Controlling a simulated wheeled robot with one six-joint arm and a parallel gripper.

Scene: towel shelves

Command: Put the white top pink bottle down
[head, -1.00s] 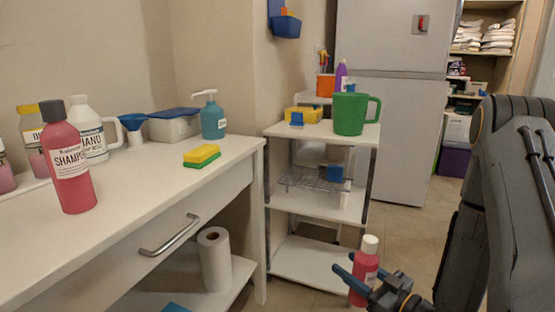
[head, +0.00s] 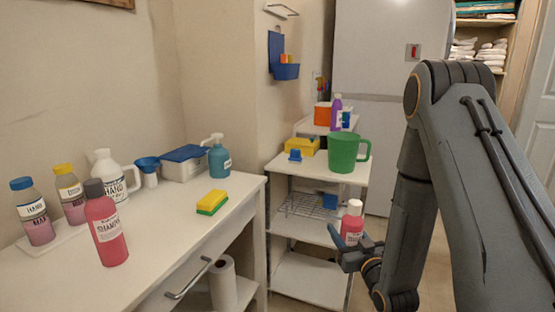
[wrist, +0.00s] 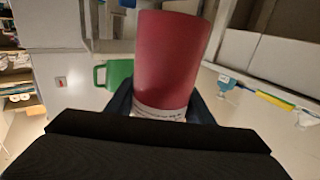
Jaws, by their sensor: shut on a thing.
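The pink bottle with the white top (head: 352,224) is in my gripper (head: 357,252), upright in the head view, in front of the white shelf cart. In the wrist view the bottle (wrist: 168,62) fills the middle, with its pink body towards the top of the picture and part of a white label showing. The dark fingers of my gripper (wrist: 165,105) are shut around it from both sides. Its white top is hidden in the wrist view. The bottle is held in the air, apart from the counter and the cart as far as I can tell.
A white counter (head: 160,238) at left holds a pink shampoo bottle (head: 106,228), several other bottles and a yellow-green sponge (head: 212,202). The cart (head: 318,177) carries a green mug (head: 343,153) and a yellow box (head: 302,146). The counter's front part right of the shampoo is clear.

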